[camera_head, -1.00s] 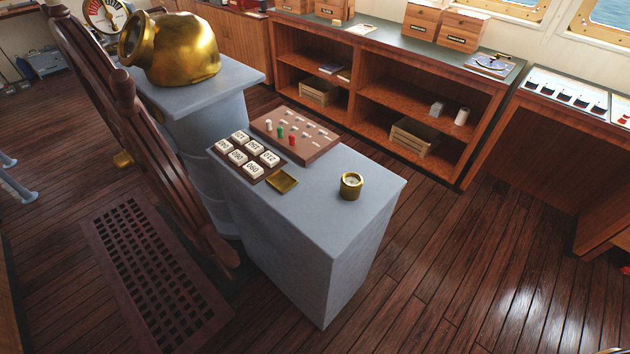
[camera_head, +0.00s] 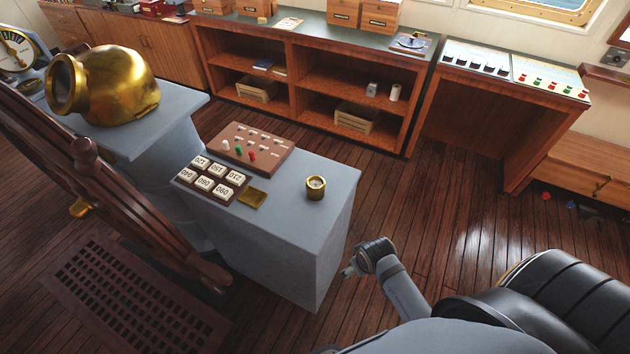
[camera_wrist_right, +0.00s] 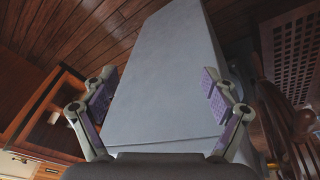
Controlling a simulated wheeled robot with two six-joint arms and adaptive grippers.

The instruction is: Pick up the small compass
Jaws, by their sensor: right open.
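The small compass (camera_head: 315,187) is a short brass cylinder with a pale round face. It stands upright on top of the grey pedestal (camera_head: 285,220), near its right-hand edge. My right gripper (camera_head: 350,270) is in front of and below the compass in the head view, beside the pedestal and apart from the compass. In the right wrist view, my right gripper (camera_wrist_right: 160,92) is open and empty, with its two fingers spread and the pedestal's grey surface beyond them. The compass does not show in that view. My left gripper is not in view.
A block of number keys (camera_head: 210,178), a small brass plate (camera_head: 252,199) and a brown switch panel (camera_head: 250,147) share the pedestal top. The pedestal top around the compass is clear.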

